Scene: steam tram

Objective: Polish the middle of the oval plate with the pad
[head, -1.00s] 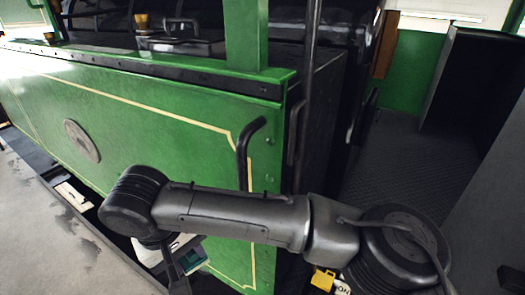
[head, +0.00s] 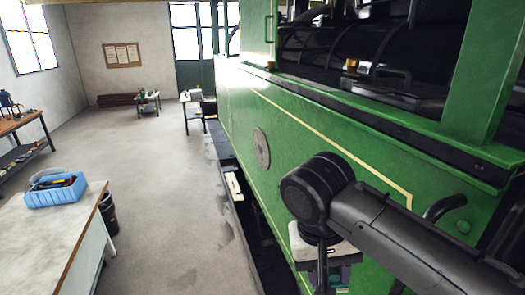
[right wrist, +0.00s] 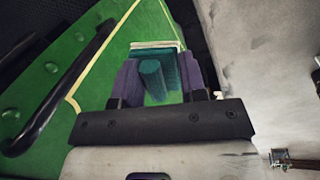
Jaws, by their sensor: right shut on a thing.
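The oval plate (head: 261,148) is a grey-brown disc on the green side panel of the tram, left of my right arm in the head view. My right gripper (right wrist: 158,84) is shut on the pad (right wrist: 152,75), a teal block with a pale edge at its far end. The pad sits between the two purple-grey fingers. In the head view, the gripper is low, near the panel, to the right of and apart from the plate, and partly hidden by my arm. My left gripper is not in view.
A curved black handrail (right wrist: 62,90) and a corner post (head: 482,75) stand near my right arm. A dark gap (head: 262,240) runs along the tram's foot. The floor is open, with a workbench (head: 60,225) holding a blue crate (head: 42,197) at left.

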